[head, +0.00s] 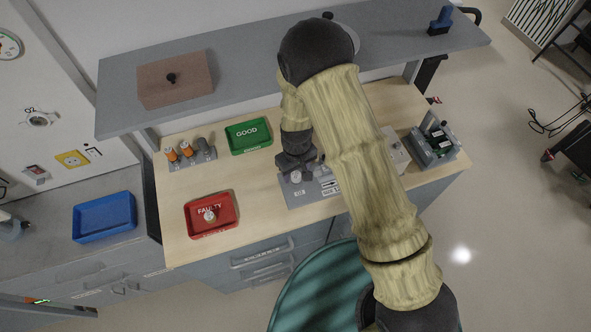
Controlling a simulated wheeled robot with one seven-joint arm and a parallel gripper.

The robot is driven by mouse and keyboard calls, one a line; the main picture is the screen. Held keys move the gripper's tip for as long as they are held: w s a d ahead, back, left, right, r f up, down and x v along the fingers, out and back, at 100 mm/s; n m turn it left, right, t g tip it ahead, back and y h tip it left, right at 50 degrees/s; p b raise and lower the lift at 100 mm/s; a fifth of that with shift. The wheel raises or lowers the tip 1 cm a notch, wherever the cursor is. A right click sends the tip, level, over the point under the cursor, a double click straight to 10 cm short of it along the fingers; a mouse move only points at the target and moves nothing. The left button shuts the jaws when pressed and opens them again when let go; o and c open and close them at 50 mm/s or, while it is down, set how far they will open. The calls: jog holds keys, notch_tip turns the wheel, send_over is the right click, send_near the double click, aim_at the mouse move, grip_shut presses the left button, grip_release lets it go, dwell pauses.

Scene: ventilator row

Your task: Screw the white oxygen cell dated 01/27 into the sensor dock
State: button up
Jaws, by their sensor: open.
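A grey dock plate (300,198) with small labels lies at the front middle of the wooden bench. A small white cell (295,178) stands upright on its left part; I cannot read a date on it or tell whether it is threaded in. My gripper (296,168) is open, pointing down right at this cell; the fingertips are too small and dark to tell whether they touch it. Another whitish cell (210,215) sits in the red FAULTY tray (226,226).
The green GOOD tray (262,147) at the back looks empty. A blue tray (104,217) is on the left counter. A grey box device (434,148) stands at the bench's right end. A shelf (240,68) overhangs the back. My arm hides part of the bench's right half.

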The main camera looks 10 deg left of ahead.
jog(key=shift+w+f, duration=0.1)
jog(key=shift+f, duration=0.4)
jog(key=c, duration=0.3)
grip_shut()
jog(key=shift+m, duration=1.4)
jog(key=shift+r, duration=0.1)
jog(key=shift+m, duration=1.3)
jog(key=shift+o, duration=1.4)
grip_release()
